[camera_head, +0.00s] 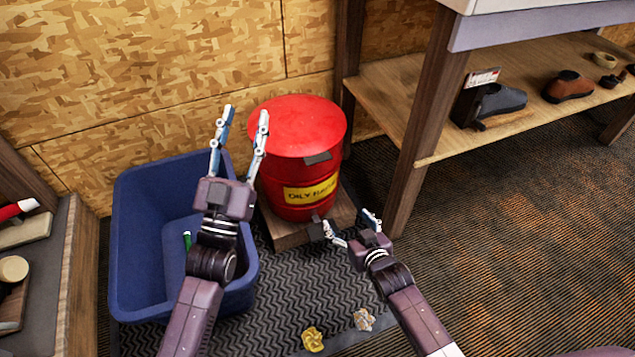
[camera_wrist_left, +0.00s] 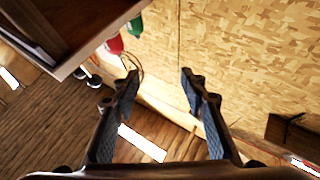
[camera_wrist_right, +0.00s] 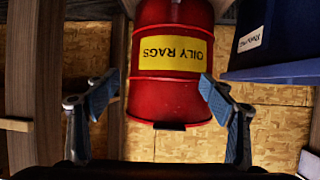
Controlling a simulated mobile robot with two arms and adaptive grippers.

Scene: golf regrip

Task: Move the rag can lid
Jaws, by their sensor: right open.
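The red round lid (camera_head: 298,125) sits closed on top of the red can (camera_head: 290,190), which has a yellow label. A dark tab (camera_head: 317,158) sticks out at the lid's front edge. In the right wrist view the can (camera_wrist_right: 172,92) appears upside down, with the dark tab (camera_wrist_right: 170,126) at its lower edge. My left gripper (camera_head: 245,116) is open and empty, above the bin beside the lid's left edge; its wrist view shows only wall and floor between the fingers. My right gripper (camera_head: 350,222) is open and empty, low in front of the can and slightly right.
A blue bin (camera_head: 128,245) stands left of the can. The can stands on a low wooden base (camera_head: 341,212). A wooden shelf (camera_head: 405,85) with shoes is at the right. Crumpled yellow (camera_head: 313,339) and pale (camera_head: 363,319) rags lie on the dark mat. Open floor lies right.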

